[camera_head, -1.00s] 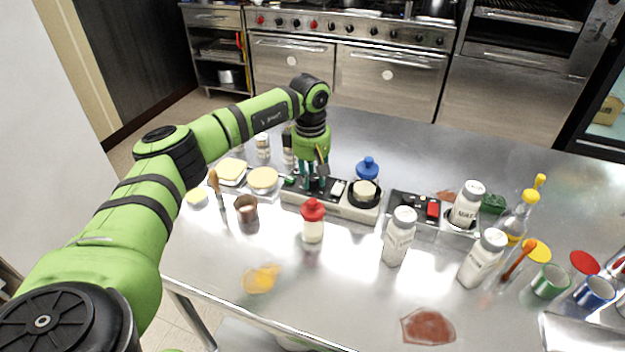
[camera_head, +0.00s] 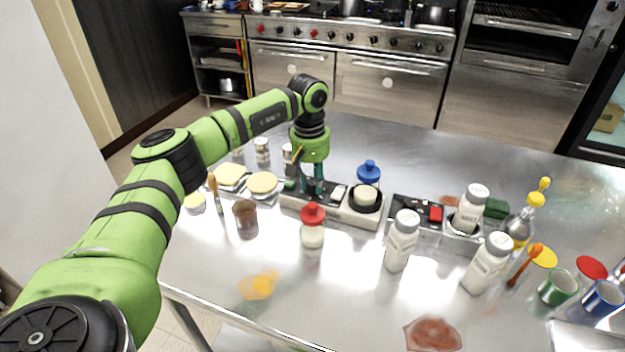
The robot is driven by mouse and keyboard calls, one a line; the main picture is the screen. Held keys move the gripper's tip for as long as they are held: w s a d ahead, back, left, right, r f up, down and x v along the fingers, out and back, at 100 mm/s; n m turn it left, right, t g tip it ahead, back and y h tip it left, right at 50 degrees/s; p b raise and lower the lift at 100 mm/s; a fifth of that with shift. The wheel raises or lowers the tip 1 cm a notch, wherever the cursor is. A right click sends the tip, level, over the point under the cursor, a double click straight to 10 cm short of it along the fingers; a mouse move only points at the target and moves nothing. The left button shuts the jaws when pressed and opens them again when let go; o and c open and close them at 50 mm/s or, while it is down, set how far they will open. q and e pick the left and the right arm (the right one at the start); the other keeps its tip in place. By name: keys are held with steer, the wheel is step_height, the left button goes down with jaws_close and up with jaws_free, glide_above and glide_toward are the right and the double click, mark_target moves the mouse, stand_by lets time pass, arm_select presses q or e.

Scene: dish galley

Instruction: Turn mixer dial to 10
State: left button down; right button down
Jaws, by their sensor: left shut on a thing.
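The mixer (camera_head: 345,212) is a low, pale unit with a black top panel, a white switch (camera_head: 337,193) and a round black-rimmed well at its right end. It stands in the middle of the steel table. My left gripper (camera_head: 312,190) points straight down onto the left part of that panel. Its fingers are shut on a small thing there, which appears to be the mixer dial. The fingers hide the dial, and its pointer and numbers cannot be read. My right gripper is not in view.
A second unit with a red switch (camera_head: 436,214) stands to the right. A red-capped jar (camera_head: 312,228) and a white bottle (camera_head: 401,243) stand in front. A blue-capped bottle (camera_head: 369,171) is behind. Sponges (camera_head: 263,184) lie left.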

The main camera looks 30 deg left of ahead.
mark_target(311, 182)
arm_select(q)
steer(key=shift+s+d+f, duration=0.15)
steer(key=shift+f, duration=0.05)
steer(key=c, duration=1)
jaws_free()
steer(key=shift+o, duration=0.2)
steer(key=shift+r, duration=0.1)
steer(key=shift+r, duration=0.1)
steer(key=shift+r, duration=0.2)
step_height(311, 182, up, 12)
steer(key=shift+a+f, duration=0.2)
steer(key=shift+f, duration=0.05)
steer(key=shift+s, duration=0.1)
